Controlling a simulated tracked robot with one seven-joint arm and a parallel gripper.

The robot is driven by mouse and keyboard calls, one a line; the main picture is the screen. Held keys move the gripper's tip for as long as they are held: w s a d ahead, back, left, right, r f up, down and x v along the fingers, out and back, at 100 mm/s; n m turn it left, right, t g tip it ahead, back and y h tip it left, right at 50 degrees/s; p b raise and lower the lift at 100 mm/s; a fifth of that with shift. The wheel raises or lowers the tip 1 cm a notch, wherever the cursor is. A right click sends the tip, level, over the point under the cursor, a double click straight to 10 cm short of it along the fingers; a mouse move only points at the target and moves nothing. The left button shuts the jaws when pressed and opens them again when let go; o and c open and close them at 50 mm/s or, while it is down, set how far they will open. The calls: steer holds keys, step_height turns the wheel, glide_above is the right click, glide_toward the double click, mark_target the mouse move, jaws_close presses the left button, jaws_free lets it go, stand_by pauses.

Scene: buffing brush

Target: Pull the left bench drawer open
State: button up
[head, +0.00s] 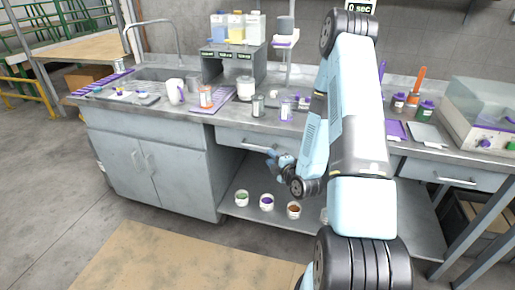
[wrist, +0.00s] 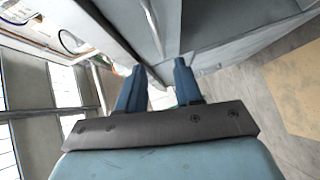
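The left bench drawer (head: 231,138) is a grey panel under the worktop, left of my arm in the head view. It looks closed, with a slim horizontal metal handle (head: 254,146) across its front. My gripper (head: 271,156) is just below the handle's right end. In the wrist view my gripper (wrist: 159,66) shows two blue fingers spread apart. A thin metal bar (wrist: 152,27), probably the handle, runs down towards the gap between the fingertips. I cannot tell whether it lies between the fingers or whether they touch it.
A double-door cabinet (head: 150,168) stands left of the drawer. Small pots of coloured material, one with purple (head: 266,202), sit on the lower shelf. Another drawer (head: 450,174) is to the right. Jars, a white pitcher (head: 176,91) and bottles crowd the worktop. The floor in front is clear.

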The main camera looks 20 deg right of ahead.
mark_target(258, 147)
steer(key=x, duration=1.1)
steer(key=shift+w+a+f, duration=0.1)
steer(key=shift+w, duration=0.15)
steer(key=shift+c, duration=0.5)
jaws_close()
steer(key=shift+s, duration=0.1)
